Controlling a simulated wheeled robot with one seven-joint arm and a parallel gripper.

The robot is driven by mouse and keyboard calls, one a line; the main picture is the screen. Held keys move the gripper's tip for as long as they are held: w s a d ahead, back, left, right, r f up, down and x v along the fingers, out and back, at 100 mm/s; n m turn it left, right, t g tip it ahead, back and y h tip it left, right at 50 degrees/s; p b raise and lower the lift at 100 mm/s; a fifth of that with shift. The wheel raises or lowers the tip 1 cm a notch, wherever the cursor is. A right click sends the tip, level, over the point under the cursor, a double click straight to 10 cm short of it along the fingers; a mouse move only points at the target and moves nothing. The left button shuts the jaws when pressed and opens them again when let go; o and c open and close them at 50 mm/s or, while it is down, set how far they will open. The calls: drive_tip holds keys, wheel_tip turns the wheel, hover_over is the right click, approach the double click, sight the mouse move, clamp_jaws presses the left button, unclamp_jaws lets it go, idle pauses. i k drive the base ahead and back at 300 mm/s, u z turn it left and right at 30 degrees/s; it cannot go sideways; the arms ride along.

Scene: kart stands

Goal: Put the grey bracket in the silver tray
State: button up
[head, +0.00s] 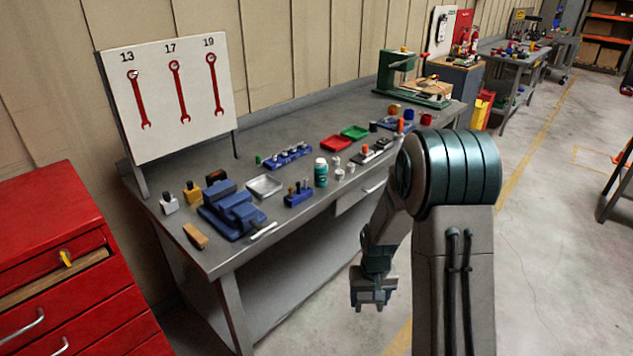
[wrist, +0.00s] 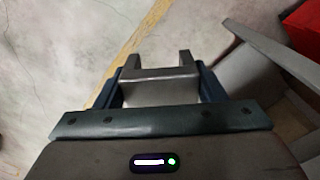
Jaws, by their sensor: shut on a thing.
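The silver tray (head: 264,187) lies on the grey workbench, right of the blue vise, and looks empty. My gripper (head: 372,296) hangs in front of the bench's front edge, below the level of its top and to the right of the tray. In the wrist view my gripper (wrist: 160,88) is shut on the grey bracket (wrist: 160,76), a U-shaped piece whose two prongs point away from me. The bracket's near end is partly hidden between the jaws. The floor is beneath it.
On the workbench (head: 262,143) stand a blue vise (head: 233,210), a blue socket holder (head: 298,194), a green-and-white bottle (head: 321,172), a red tray (head: 335,143) and a green tray (head: 354,132). A red drawer cabinet (head: 50,240) stands at left. The floor at right is open.

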sight(264, 188)
drive_tip(key=z, duration=1.2)
drive_tip(key=i, duration=2.35)
drive_tip(key=u, duration=3.25)
